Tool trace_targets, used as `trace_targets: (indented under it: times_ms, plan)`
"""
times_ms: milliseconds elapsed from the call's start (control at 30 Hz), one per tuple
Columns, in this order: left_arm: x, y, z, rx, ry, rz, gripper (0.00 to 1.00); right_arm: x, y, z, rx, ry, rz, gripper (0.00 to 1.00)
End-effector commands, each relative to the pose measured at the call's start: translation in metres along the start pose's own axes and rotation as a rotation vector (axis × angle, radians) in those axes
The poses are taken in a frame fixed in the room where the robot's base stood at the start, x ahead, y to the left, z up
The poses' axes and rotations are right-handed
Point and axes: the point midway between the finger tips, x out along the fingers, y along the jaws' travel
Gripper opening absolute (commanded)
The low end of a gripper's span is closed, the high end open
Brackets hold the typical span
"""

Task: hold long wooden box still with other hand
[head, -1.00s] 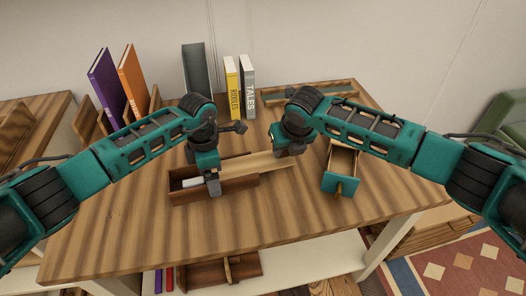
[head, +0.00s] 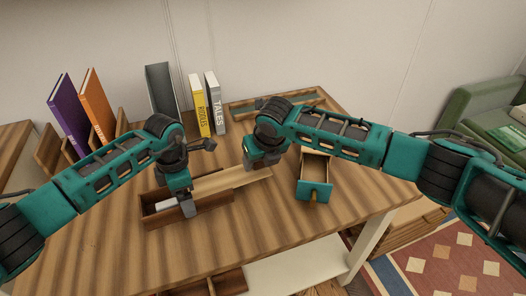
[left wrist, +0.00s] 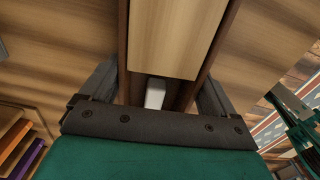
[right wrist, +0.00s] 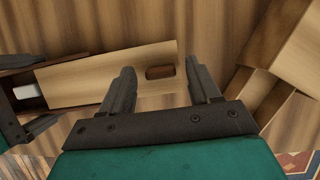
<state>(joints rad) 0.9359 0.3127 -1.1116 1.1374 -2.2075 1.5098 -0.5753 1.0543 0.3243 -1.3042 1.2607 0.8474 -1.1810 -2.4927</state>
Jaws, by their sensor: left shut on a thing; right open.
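The long wooden box (head: 215,218) is dark brown and lies on the table. Its pale sliding lid (head: 235,179) sticks out to the right, leaving the left part open with a white item (head: 166,205) inside. My left gripper (head: 187,207) is shut on the box; in the left wrist view its fingers (left wrist: 157,85) stand at both side walls. My right gripper (head: 258,161) is open above the lid's right end. In the right wrist view the open fingers (right wrist: 163,85) are beside the lid's end, which has a dark slot (right wrist: 160,72).
A small box with a teal-fronted drawer (head: 314,190) stands open right of the lid. Upright books, including a yellow one (head: 200,105) and a grey one (head: 215,103), stand at the back. Bare table (head: 110,225) lies left and in front of the box.

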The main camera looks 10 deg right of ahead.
Motion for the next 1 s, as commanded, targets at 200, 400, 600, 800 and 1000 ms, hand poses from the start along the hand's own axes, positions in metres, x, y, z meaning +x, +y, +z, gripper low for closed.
trace_targets:
  times_ms: [200, 400, 600, 800, 1000]
  plan:
    - [-0.001, 0.000, 0.001, 0.000, -0.001, 0.001, 0.51, -0.030, -0.001, 0.001, -0.001, -0.005, 0.000, 0.62]
    - [-0.001, 0.000, 0.001, 0.000, -0.001, 0.001, 0.51, -0.073, -0.001, 0.002, 0.000, -0.005, 0.001, 0.62]
    - [-0.001, 0.000, 0.001, 0.000, -0.001, 0.001, 0.51, -0.105, -0.001, 0.001, 0.001, -0.002, 0.000, 0.62]
    - [-0.001, 0.000, 0.001, 0.000, -0.001, 0.001, 0.51, -0.117, -0.001, 0.000, 0.001, -0.001, -0.002, 0.62]
    - [-0.001, 0.000, 0.001, 0.000, -0.001, 0.001, 0.51, -0.117, -0.001, 0.000, 0.001, 0.000, -0.002, 0.62]
